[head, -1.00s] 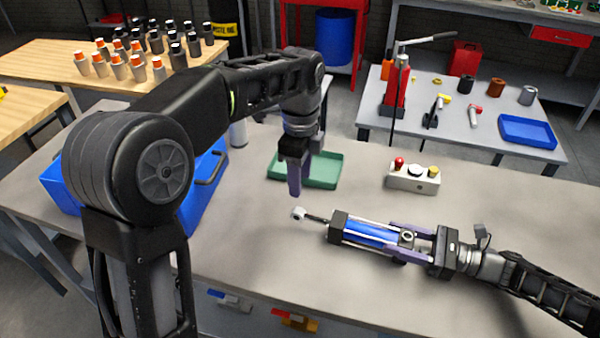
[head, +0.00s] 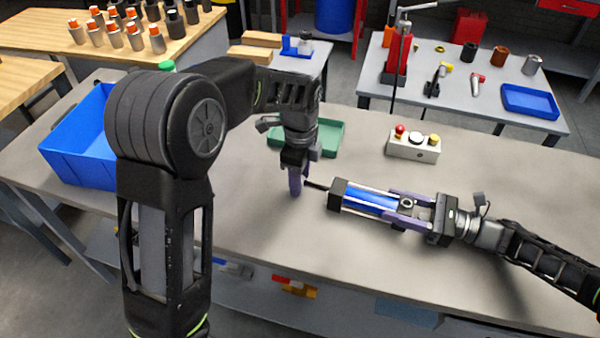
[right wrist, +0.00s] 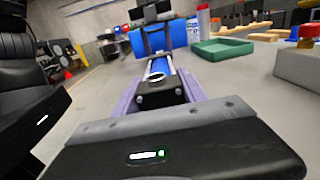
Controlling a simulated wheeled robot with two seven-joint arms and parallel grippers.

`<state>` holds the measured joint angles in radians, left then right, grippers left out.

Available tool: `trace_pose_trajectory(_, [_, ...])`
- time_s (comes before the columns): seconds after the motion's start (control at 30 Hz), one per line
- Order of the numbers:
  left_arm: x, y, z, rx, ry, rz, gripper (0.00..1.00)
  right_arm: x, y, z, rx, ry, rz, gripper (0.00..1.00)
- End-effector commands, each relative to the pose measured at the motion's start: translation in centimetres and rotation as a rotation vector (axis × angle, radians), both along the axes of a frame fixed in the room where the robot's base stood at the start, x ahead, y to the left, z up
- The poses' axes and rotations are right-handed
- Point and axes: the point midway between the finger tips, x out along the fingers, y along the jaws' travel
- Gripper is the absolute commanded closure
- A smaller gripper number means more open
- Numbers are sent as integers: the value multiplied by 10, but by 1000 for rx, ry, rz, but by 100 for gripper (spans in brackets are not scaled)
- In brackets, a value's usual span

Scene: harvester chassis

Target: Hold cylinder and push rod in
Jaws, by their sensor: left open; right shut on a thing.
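The cylinder (head: 368,199) has a blue barrel with black end caps and lies on the grey workbench. My right gripper (head: 405,206) is shut on its right end, with purple fingers along its sides; the right wrist view also shows the cylinder (right wrist: 160,68) between these fingers. The rod (head: 316,185) sticks out of the left cap, with only a short dark piece showing. My left gripper (head: 295,182) points down at the rod's outer end and hides the white rod eye. It is open; I cannot tell whether its fingers touch the rod.
A green tray (head: 330,150) lies behind my left gripper. A white button box (head: 413,147) with red and yellow buttons stands behind the cylinder. A blue bin (head: 75,150) is at the left. The bench front is clear.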

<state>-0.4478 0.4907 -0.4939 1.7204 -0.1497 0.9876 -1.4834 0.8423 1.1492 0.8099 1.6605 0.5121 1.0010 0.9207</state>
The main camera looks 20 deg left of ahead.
Motion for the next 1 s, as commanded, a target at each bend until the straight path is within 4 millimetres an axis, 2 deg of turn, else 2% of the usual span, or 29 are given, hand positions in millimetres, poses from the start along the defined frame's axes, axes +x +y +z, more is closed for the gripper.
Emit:
trace_pose_trajectory(0.1, [0, 0, 0, 0, 0, 0, 55, 1, 0, 0, 0, -1, -2, 100])
trace_pose_trajectory(0.63, [0, 0, 1, 0, 0, 0, 99, 1, 0, 0, 0, -1, -2, 100])
trace_pose_trajectory(1.0, [0, 0, 1, 0, -1, 0, 100, 1, 0, 0, 0, -1, -3, 100])
